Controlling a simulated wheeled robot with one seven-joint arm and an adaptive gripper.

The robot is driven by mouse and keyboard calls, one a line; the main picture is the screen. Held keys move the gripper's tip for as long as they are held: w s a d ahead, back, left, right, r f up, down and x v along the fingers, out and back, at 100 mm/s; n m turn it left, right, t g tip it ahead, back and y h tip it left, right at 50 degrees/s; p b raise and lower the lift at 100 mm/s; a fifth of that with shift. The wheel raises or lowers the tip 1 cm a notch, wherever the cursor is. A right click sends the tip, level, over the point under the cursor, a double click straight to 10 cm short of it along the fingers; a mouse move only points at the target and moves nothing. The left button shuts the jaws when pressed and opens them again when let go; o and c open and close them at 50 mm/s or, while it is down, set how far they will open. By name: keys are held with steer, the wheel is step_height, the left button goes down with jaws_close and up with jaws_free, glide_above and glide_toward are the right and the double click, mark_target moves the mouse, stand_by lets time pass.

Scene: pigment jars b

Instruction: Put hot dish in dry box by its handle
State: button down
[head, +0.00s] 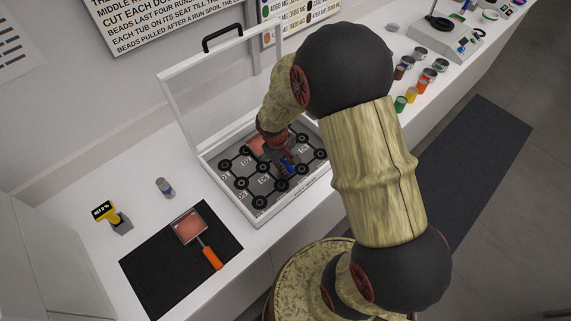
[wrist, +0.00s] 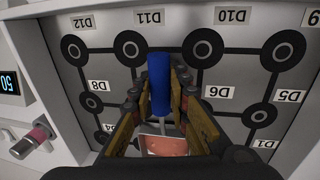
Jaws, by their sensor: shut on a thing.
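The dry box (head: 255,218) stands on the white bench with its clear lid (head: 215,85) raised. Its grey floor has several black round seats with D labels, also seen in the wrist view (wrist: 170,22). My gripper (head: 288,160) is down in the box, shut on the blue handle (wrist: 159,85) of a dish with a pink filling (wrist: 172,146). In the head view part of this dish (head: 257,146) shows beside my gripper. I cannot tell whether it touches the floor. A second dish with pink filling (head: 188,227) and an orange handle (head: 212,258) lies on a black mat.
The black mat (head: 150,268) lies left of the box. A small grey-blue jar (head: 165,187) and a yellow meter (head: 106,213) stand behind it. Several coloured jars (head: 411,94) and a scale (head: 450,40) stand at the right. The raised lid stands at the box's back left.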

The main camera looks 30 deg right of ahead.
steer(key=shift+f, duration=0.2)
steer(key=c, duration=1.6)
jaws_free()
steer(key=shift+r+p, duration=2)
steer(key=shift+r, duration=1)
